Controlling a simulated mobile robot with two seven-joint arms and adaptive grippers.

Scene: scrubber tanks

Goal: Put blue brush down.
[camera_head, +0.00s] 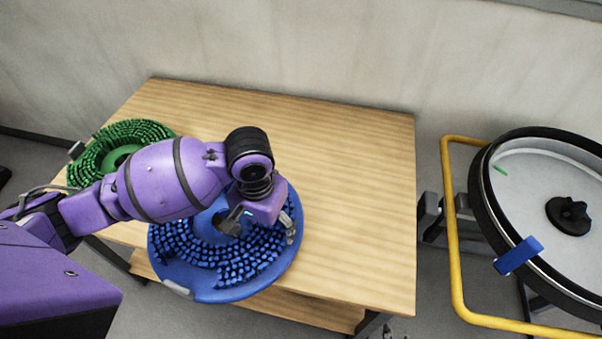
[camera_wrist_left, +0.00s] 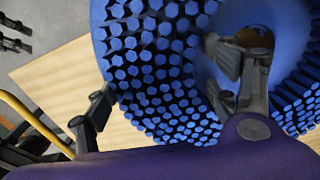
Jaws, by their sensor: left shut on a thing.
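The blue brush (camera_head: 226,274) is a round disc with blue bristles facing up and a central hole. It is at the front of the wooden table (camera_head: 345,190), with its near rim overlapping the table's front edge in the head view. I cannot tell whether it touches the tabletop. My left gripper (camera_head: 262,228) is shut on the brush's ring, with one finger at the hole and one at the outer edge. The left wrist view shows the bristles (camera_wrist_left: 160,75) between the fingers. My arm hides part of the brush. My right gripper is not in view.
A green brush (camera_head: 135,135) lies at the table's left corner, partly behind my arm. The right and back of the tabletop are bare. A round machine (camera_head: 535,235) with a black rim and yellow frame (camera_head: 455,240) stands to the right. A wall is behind.

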